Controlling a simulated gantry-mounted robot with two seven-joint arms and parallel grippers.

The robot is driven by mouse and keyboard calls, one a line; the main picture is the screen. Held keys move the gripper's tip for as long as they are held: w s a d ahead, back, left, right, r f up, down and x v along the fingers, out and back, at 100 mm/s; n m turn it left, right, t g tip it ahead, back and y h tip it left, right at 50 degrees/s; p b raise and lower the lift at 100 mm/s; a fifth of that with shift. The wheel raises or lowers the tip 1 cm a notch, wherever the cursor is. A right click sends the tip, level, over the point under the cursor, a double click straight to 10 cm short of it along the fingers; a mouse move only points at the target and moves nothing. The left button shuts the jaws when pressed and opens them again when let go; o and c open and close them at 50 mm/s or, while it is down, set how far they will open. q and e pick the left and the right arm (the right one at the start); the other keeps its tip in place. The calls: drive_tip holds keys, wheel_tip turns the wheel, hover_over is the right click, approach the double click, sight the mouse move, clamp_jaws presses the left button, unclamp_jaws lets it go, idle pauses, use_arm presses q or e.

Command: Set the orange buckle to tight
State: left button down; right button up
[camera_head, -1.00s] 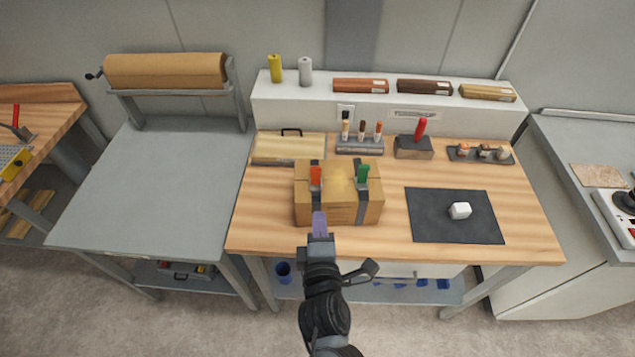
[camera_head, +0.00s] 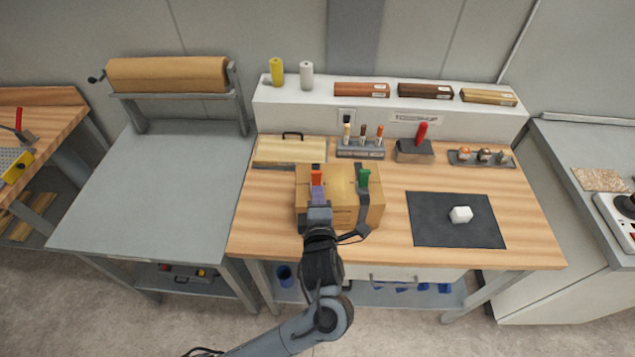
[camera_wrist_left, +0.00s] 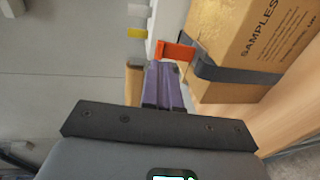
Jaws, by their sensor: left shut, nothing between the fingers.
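The orange buckle (camera_head: 317,177) stands up on a dark strap at the left part of a cardboard box (camera_head: 341,208) on the wooden bench. The box reads "SAMPLES" in the left wrist view, where the orange buckle (camera_wrist_left: 176,52) sticks out from the dark strap (camera_wrist_left: 235,72). My left gripper (camera_head: 318,194) has its purple fingers shut and empty, just in front of and below the buckle in the head view. In the wrist view the fingertips (camera_wrist_left: 163,68) are close to the buckle; I cannot tell whether they touch. My right gripper is not in view.
A green buckle (camera_head: 363,178) stands on the box's right strap. Behind are a wooden board with a handle (camera_head: 290,150) and a marker holder (camera_head: 360,148). A dark mat (camera_head: 440,232) with a white block (camera_head: 461,214) lies to the right.

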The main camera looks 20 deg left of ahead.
sight(317, 175)
use_arm(q)
drive_tip(key=shift+x, duration=2.35)
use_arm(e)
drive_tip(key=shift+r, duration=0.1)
